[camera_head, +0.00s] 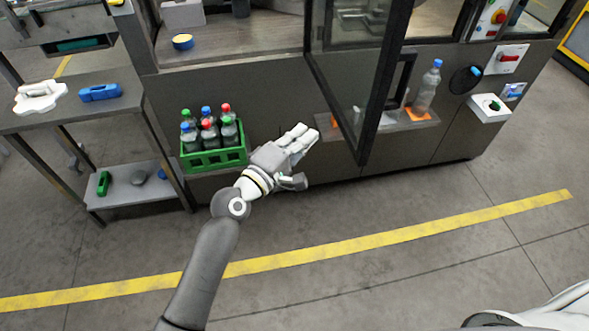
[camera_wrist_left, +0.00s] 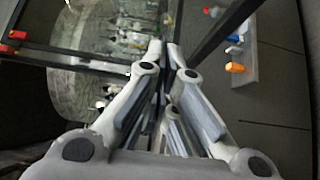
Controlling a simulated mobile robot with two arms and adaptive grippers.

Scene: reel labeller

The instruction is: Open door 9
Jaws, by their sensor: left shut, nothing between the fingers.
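A dark-framed glass door (camera_head: 375,100) stands swung out from the machine front, its lower corner pointing toward me. I can read no number on it, so I cannot tell if it is door 9. A black bar handle (camera_head: 404,80) shows at its right side. In the left wrist view the closed fingers (camera_wrist_left: 170,55) point toward the glass and a dark frame bar (camera_wrist_left: 212,30). My right gripper is not in view.
A bottle (camera_head: 428,88) stands on a ledge right of the door, near switches (camera_head: 508,58). A side table (camera_head: 60,112) is at left. The floor with a yellow line (camera_head: 400,240) is clear.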

